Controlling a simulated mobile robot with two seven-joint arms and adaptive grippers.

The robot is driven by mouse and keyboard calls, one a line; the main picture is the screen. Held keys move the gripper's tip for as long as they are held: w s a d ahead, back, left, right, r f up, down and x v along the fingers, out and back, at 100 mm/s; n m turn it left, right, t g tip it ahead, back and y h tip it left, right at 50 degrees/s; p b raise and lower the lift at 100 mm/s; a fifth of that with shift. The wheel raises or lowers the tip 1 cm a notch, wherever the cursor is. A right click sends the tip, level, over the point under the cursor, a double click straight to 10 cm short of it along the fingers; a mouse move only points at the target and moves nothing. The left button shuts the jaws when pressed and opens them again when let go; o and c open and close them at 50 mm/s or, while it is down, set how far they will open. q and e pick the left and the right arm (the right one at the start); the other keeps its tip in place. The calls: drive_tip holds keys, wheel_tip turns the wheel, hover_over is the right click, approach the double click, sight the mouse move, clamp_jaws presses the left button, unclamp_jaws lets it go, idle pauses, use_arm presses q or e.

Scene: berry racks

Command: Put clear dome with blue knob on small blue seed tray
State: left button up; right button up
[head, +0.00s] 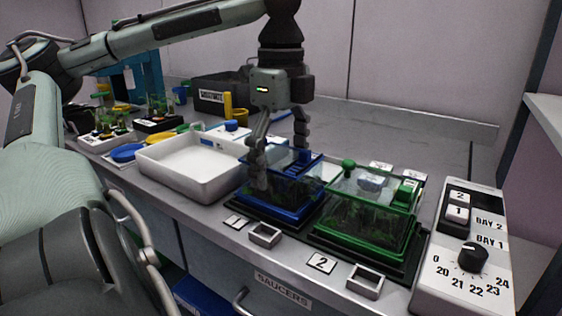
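The small blue seed tray (292,215) stands on the bench in the middle, with dark green plants inside. Clear panels with blue edges (318,171) rise above it, apparently a clear dome; I cannot tell whether it is fully seated. My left gripper (280,168) points down at this tray, with its fingers spread apart. One finger is at the tray's left side and the other at its back. I see no blue knob between the fingers; it may be hidden. My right gripper is not in view.
A green tray with a green-knobbed clear dome (348,163) stands close on the right. A white bin (190,185) is on the left. A control box with a dial (473,257) is at the far right. Small square holders (265,236) line the front edge.

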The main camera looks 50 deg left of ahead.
sight(281, 157)
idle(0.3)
use_arm(q)
drive_tip(key=shift+r, duration=0.25)
wheel_tip(281, 157, up, 5)
drive_tip(key=shift+f+p, duration=0.15)
drive_tip(key=shift+p, duration=0.45)
wheel_tip(281, 157, up, 7)
drive_tip(key=p, duration=0.1)
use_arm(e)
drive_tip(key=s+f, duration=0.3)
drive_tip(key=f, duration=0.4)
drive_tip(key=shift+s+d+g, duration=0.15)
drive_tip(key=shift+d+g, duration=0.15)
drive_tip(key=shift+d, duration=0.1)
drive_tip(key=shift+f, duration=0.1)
